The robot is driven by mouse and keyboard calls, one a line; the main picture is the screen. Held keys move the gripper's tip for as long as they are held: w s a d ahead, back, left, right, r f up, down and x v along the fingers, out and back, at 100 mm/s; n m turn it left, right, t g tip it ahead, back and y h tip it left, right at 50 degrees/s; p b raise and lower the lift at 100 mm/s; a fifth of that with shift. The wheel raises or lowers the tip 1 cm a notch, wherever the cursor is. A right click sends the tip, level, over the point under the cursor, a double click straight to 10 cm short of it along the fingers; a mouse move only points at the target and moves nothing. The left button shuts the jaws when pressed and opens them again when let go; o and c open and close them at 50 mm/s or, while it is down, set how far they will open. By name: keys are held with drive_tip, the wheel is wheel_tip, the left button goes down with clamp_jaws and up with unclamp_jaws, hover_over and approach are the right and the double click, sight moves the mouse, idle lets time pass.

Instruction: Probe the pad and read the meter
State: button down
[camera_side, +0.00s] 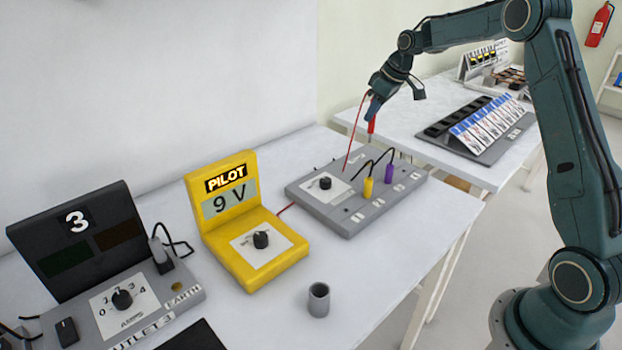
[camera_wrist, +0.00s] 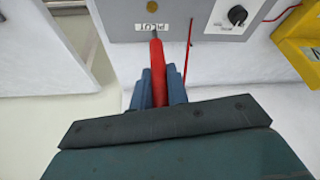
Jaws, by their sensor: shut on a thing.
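My gripper (camera_side: 372,103) is shut on a red probe (camera_side: 371,127) and holds it tip down by the far edge of the grey box (camera_side: 345,222). In the wrist view the probe (camera_wrist: 157,65) sits between the blue fingers, and its tip overlaps a small white label (camera_wrist: 148,27). A round gold pad (camera_wrist: 153,6) lies just past the label. I cannot tell whether the tip touches the box. The yellow meter (camera_side: 218,240) reads "PILOT" and "9 V" on its display (camera_side: 226,192). A red lead runs from the probe towards the meter.
The grey box carries a dial (camera_side: 325,183), a yellow plug (camera_side: 368,187) and a purple plug (camera_side: 389,173). A grey cup (camera_side: 319,299) stands near the front edge. A second table with a card rack (camera_side: 483,135) is behind.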

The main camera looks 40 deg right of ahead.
idle(0.8)
drive_tip(key=s+a+r+n+g+y, duration=0.1)
drive_tip(key=s+a+r+n, duration=0.15)
drive_tip(key=a, duration=0.65)
drive_tip(key=s+a+r+n+y, duration=0.15)
drive_tip(key=a+n, duration=0.25)
drive_tip(key=a, duration=0.4)
drive_tip(key=s+a+r+n+g, duration=0.1)
drive_tip(key=s+a+r+n, duration=0.15)
drive_tip(key=a, duration=0.65)
drive_tip(key=s+a+r+n+g, duration=0.3)
drive_tip(key=s+a+n, duration=0.6)
drive_tip(key=s+a, duration=0.7)
drive_tip(key=shift+s+r, duration=0.3)
drive_tip(key=shift+r, duration=0.25)
drive_tip(key=shift+f+y, duration=0.1)
drive_tip(key=shift+y, duration=0.15)
wheel_tip(320, 180, down, 16)
drive_tip(key=shift+r, duration=0.2)
drive_tip(key=shift+f, duration=0.1)
